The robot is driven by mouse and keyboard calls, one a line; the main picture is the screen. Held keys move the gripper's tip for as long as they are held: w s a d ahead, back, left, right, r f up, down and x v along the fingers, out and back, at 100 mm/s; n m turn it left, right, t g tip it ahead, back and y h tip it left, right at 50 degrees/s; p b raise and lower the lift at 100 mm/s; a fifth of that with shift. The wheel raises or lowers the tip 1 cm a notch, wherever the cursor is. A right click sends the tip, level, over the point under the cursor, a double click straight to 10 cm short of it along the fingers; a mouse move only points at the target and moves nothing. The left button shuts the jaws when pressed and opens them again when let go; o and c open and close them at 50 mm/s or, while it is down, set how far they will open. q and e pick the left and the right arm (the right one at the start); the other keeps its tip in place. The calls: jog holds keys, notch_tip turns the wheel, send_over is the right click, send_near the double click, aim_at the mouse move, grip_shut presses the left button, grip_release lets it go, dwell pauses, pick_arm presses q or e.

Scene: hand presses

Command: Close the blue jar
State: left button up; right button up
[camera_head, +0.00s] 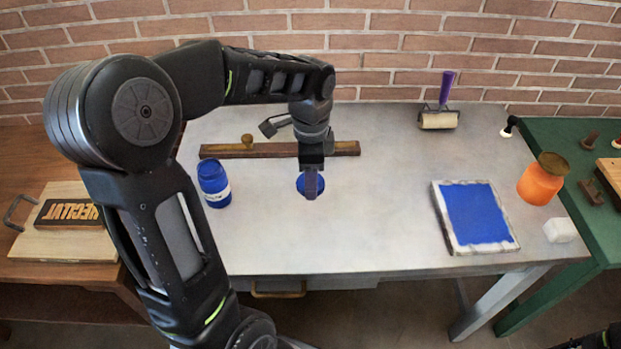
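The blue jar (215,190) stands upright on the grey table, left of centre, with a pale label band on its side. Its top looks blue, and no separate lid can be made out on it. A round blue lid (301,184) is to its right, at the fingers of my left gripper (311,188). The gripper points down and is seen edge-on, covering the lid's middle. I cannot tell whether its fingers grip the lid or whether the lid touches the table. My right gripper is not in view.
A wooden bar with a knob (225,151) lies behind the jar. A purple-handled roller (439,119), a blue inked slab (477,217), an orange jar (541,180) and a white block (560,230) are to the right. The table between jar and lid is clear.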

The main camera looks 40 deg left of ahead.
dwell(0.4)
pick_arm(q)
jog(key=w+d+f+n, duration=0.2)
jog(key=w+d+n, duration=0.8)
jog(key=d, duration=0.2)
jog(key=shift+d+f+n, duration=0.25)
jog(key=shift+d+n, duration=0.05)
jog(key=shift+d, duration=0.05)
jog(key=shift+w, duration=0.1)
